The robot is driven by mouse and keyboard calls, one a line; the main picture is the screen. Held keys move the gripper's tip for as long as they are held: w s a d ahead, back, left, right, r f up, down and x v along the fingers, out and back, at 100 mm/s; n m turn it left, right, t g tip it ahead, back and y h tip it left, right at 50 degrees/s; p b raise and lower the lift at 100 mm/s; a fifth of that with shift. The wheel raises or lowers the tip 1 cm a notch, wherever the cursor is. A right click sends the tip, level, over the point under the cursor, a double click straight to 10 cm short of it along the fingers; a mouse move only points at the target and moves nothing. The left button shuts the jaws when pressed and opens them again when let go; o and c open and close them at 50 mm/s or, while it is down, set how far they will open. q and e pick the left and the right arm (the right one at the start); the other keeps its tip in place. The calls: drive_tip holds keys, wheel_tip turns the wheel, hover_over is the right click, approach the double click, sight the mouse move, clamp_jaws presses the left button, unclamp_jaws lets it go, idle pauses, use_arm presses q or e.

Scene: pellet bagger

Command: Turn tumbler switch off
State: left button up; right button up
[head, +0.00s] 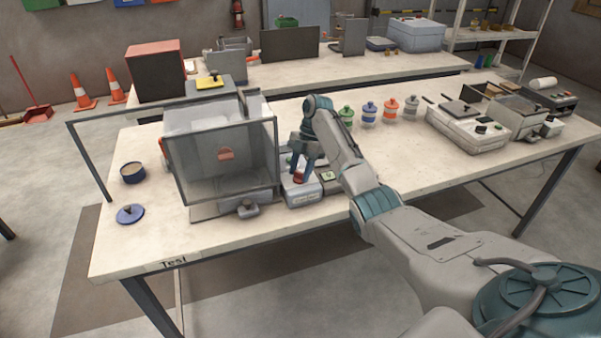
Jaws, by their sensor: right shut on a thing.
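The tumbler (222,160) seems to be the machine with a clear framed front panel, on the left part of the near table. A grey control box (304,196) stands at its right side, with a small green display (328,176) beside it. My right gripper (299,172) reaches down over this box from the right. It is shut on a small red part (299,179) on the box, which looks like the switch. The fingers hide much of it, so I cannot tell its position. My left gripper is not in view.
A round tin (132,172) and a blue lid (130,214) lie left of the tumbler. Several coloured jars (369,115) stand behind my right arm. A grey appliance (466,127) stands on the right.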

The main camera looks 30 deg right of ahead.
idle(0.3)
drive_tip(key=o, duration=1)
drive_tip(key=p+v, duration=0.5)
drive_tip(key=v, duration=0.5)
drive_tip(key=shift+r, duration=0.4)
drive_tip(key=shift+w+d, duration=0.1)
